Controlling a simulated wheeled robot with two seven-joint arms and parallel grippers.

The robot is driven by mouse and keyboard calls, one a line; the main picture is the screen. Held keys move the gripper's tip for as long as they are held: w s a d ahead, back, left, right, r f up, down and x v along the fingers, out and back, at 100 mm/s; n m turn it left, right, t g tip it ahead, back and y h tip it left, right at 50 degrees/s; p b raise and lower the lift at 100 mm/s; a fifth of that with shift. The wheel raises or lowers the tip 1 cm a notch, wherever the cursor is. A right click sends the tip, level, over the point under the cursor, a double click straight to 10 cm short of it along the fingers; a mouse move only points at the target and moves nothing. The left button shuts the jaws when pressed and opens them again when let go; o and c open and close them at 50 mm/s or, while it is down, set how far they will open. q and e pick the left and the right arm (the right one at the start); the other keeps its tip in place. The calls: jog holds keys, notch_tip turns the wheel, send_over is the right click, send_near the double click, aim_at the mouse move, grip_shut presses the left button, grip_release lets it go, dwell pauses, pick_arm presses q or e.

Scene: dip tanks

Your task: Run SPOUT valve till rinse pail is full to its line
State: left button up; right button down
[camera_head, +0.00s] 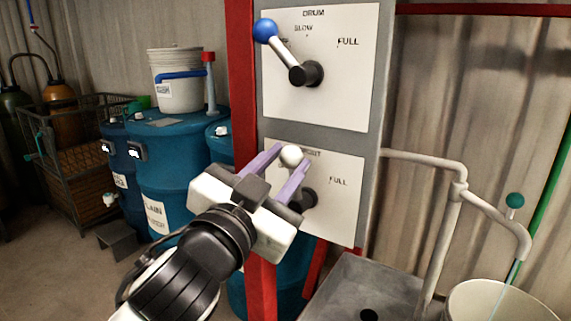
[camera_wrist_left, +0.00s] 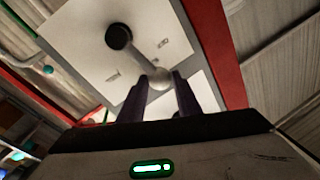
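The lower valve's lever ends in a white knob (camera_head: 290,156), which also shows in the wrist view (camera_wrist_left: 160,78). Its lever points up and slightly left from the dark hub, between off and FULL. My left gripper (camera_head: 291,160) has a finger on each side of the knob, seemingly touching it; its fingers also show in the wrist view (camera_wrist_left: 160,85). They partly hide the lower panel's label. A white pail (camera_head: 510,303) stands at bottom right under the pipe spout (camera_head: 522,243). A thin pale line, like water, runs down into it. Its fill line and level are not visible.
An upper valve with a blue knob (camera_head: 265,30) is on the DRUM panel (camera_head: 345,85). A red post (camera_head: 242,90) stands left of the panels. Blue drums (camera_head: 180,175) stand behind my left arm. A grey sink (camera_head: 365,285) lies below the panels.

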pick_arm(q)
jog(key=o, duration=0.3)
jog(key=shift+s, duration=0.1)
jog(key=p+v, duration=0.7)
jog(key=v, duration=0.3)
dwell(0.4)
